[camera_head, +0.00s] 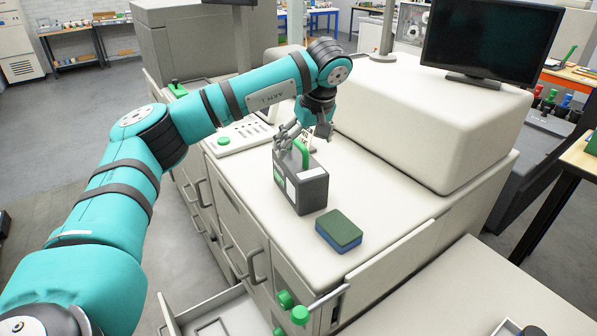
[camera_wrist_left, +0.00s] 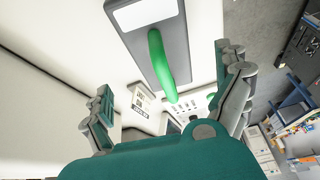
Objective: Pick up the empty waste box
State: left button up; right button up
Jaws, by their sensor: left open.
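The waste box (camera_head: 307,190) is dark grey with pale labels and a green handle (camera_head: 301,153) on top. It stands upright on the white cabinet top near its left edge. Whether it is empty inside cannot be seen. My left gripper (camera_head: 304,135) is open just above the box, around the level of the handle. In the left wrist view, the grey box (camera_wrist_left: 138,42) and its green handle (camera_wrist_left: 160,65) show between the spread fingers of my left gripper (camera_wrist_left: 168,88). No grip on the handle shows. My right gripper is out of view.
A green and blue sponge (camera_head: 339,235) lies right of the box. A white housing (camera_head: 430,120) with a monitor (camera_head: 490,38) stands behind. A panel with green buttons (camera_head: 232,138) is left of it. A drawer (camera_head: 225,316) is open below.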

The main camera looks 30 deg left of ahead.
aim_at(299, 159)
pick_arm(q)
jog(key=shift+w+a+f, duration=0.2)
jog(key=shift+f, duration=0.2)
jog(key=shift+w+a+f, duration=0.2)
jog(key=shift+f, duration=0.2)
jog(key=shift+s+f+p, duration=0.25)
jog(key=shift+f+p, duration=0.2)
jog(key=shift+p, duration=0.35)
jog(key=x, duration=0.1)
jog(key=p, duration=0.1)
jog(key=x, duration=0.1)
jog(key=shift+s+a+f, duration=0.15)
jog(key=shift+f, duration=0.2)
jog(key=shift+p+x, duration=0.3)
jog(key=shift+x, duration=0.5)
jog(key=shift+r, duration=0.1)
jog(key=shift+c, duration=1.9)
jog(key=c, duration=1)
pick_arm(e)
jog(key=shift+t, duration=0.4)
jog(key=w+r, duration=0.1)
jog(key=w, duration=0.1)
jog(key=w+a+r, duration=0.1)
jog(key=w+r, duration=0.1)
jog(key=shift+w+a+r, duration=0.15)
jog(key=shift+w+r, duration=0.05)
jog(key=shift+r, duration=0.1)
